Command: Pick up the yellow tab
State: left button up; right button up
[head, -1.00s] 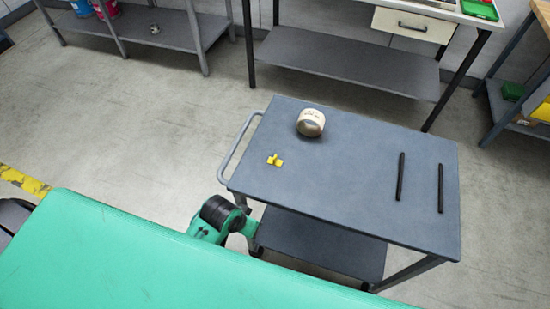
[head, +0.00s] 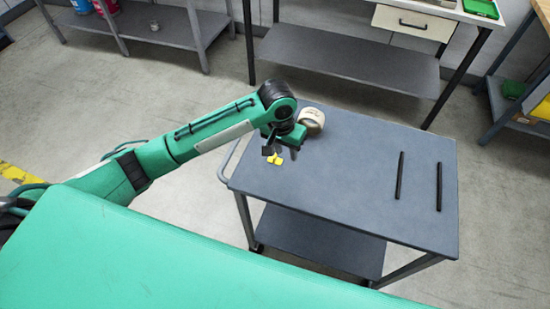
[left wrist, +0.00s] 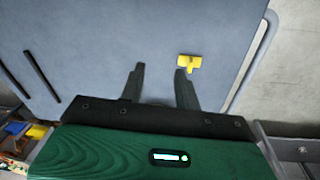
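The yellow tab (head: 275,161) lies near the left end of the grey cart top (head: 345,190). My left gripper (head: 284,153) hangs over that end of the cart and partly overlaps the tab in the head view. In the left wrist view my left gripper (left wrist: 160,71) is open with nothing between its fingers. The yellow tab (left wrist: 190,63) shows there just beyond the tip of the right-hand finger, off to the side of the gap. Its height below the fingers is hard to tell. My right gripper is in neither view.
A pale roll (head: 312,120) stands on the cart just behind my left gripper. Two black rods (head: 400,175) (head: 439,187) lie at the cart's right. The middle of the cart top is clear. A bench with a drawer (head: 413,23) stands behind.

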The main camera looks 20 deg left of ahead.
pick_arm(q)
jog(key=w+a+r+n+y, duration=0.1)
jog(key=w+a+r+n, duration=0.1)
jog(key=w+a+r, duration=0.2)
jog(key=p, duration=0.1)
send_over(276, 156)
jog(key=shift+g, duration=0.3)
notch_tip(276, 156, down, 8)
jog(key=shift+f, duration=0.1)
jog(key=f+p, duration=0.1)
jog(key=f, duration=0.1)
jog(key=f+p, duration=0.1)
jog(key=f, duration=0.1)
jog(key=shift+a+f, duration=0.2)
jog(key=shift+f, duration=0.6)
grip_shut()
